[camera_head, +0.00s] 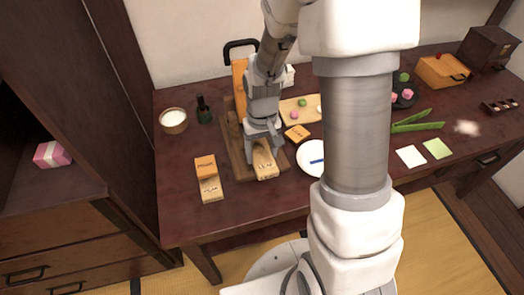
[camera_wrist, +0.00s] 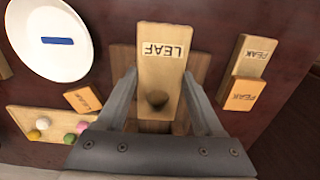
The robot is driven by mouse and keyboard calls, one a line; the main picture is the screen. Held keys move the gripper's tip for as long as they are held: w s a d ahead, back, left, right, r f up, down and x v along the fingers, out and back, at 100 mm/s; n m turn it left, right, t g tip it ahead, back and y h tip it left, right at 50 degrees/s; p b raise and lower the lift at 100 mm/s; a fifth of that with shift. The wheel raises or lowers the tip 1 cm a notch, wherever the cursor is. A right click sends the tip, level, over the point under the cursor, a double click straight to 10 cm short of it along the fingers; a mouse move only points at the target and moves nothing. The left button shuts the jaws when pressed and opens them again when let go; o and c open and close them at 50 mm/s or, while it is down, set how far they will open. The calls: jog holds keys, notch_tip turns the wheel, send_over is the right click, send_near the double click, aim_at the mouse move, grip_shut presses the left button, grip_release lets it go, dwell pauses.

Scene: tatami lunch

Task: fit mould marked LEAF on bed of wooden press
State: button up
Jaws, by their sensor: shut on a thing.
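The pale wooden mould marked LEAF (camera_head: 265,164) is in my gripper (camera_head: 263,147), over the front part of the wooden press (camera_head: 237,158). In the wrist view the LEAF mould (camera_wrist: 158,62) lies lengthwise between the two fingers of my gripper (camera_wrist: 160,88), with a dark round hollow near its middle. Its labelled end sticks out past the edge of the darker press bed (camera_wrist: 122,60). I cannot tell whether the mould touches the bed or is held just above it. The press's raised orange-brown part stands behind my gripper.
Left of the press are a pale PEAK block (camera_head: 211,189) and an orange PEAK piece (camera_head: 205,166). Right of it are an orange LEAF piece (camera_head: 297,133), a white plate (camera_head: 309,163) and a sweets board (camera_head: 296,104).

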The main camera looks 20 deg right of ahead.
jog(key=shift+f+b, duration=1.25)
jog(key=shift+f, duration=0.35)
dwell(0.3)
jog(key=o, duration=1.4)
jog(key=shift+r, duration=0.1)
notch_tip(320, 180, up, 17)
jog(key=p, duration=0.4)
jog(key=shift+r+p, duration=0.1)
jog(key=shift+p, duration=0.25)
jog(key=s+r+t+p, duration=0.2)
jog(key=s+r+p, duration=0.1)
jog(key=r, duration=0.4)
jog(key=s+r+t+p, duration=0.1)
jog(key=s+r+p, duration=0.2)
jog(key=s+r, duration=0.3)
jog(key=s+r+t+p, duration=0.2)
jog(key=s+r, duration=0.3)
jog(key=r, duration=0.3)
jog(key=shift+r+t+p, duration=0.2)
jog(key=shift+t+p, duration=0.1)
jog(key=shift+p, duration=0.4)
